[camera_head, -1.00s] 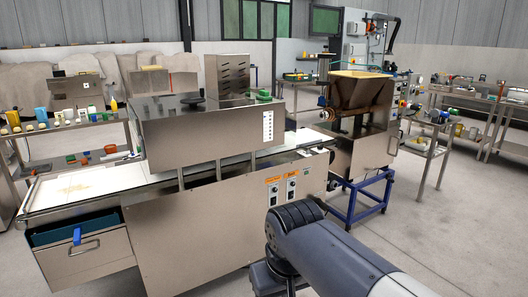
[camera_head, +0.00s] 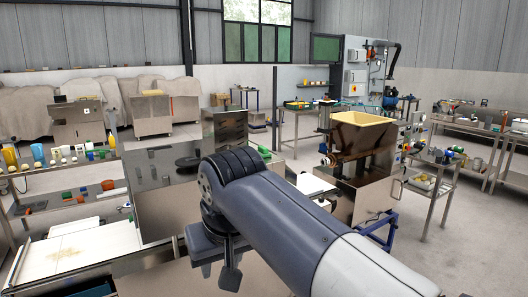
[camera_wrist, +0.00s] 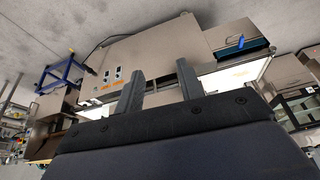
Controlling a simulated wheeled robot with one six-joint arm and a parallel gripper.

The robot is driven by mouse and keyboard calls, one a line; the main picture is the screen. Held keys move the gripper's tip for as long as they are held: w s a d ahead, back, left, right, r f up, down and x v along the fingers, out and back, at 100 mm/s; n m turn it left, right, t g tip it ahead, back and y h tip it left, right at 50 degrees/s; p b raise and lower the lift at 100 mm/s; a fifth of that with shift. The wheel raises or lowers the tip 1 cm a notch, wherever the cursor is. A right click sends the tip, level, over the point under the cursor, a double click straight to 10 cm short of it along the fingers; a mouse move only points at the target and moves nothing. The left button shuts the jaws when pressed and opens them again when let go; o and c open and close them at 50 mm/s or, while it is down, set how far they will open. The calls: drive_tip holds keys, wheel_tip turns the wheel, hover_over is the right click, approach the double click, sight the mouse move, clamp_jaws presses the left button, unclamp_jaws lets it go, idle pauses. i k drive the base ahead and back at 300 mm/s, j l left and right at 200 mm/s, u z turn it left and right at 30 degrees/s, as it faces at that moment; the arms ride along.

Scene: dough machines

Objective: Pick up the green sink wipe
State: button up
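I cannot clearly make out a green sink wipe. Small green items (camera_head: 66,195) lie on the lower shelf at the left in the head view, too small to identify. My gripper (camera_wrist: 159,80) shows in the wrist view with its two grey fingers apart and nothing between them. It faces the steel dough machine (camera_wrist: 150,47), which appears upside down there.
A conveyor with a pale belt (camera_head: 65,254) runs out at lower left. A steel hopper machine (camera_head: 358,150) stands right of my arm. Side tables with many items (camera_head: 432,160) are at the right. A blue item (camera_wrist: 240,42) hangs by the drawer. Grey floor at right is clear.

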sight(263, 152)
drive_tip(key=i+l, duration=0.1)
drive_tip(key=i, duration=0.65)
drive_tip(key=i+l, duration=0.1)
drive_tip(key=i, duration=0.65)
drive_tip(key=i+l, duration=0.1)
drive_tip(key=i, duration=0.65)
drive_tip(key=i+l, duration=0.1)
drive_tip(key=i, duration=0.7)
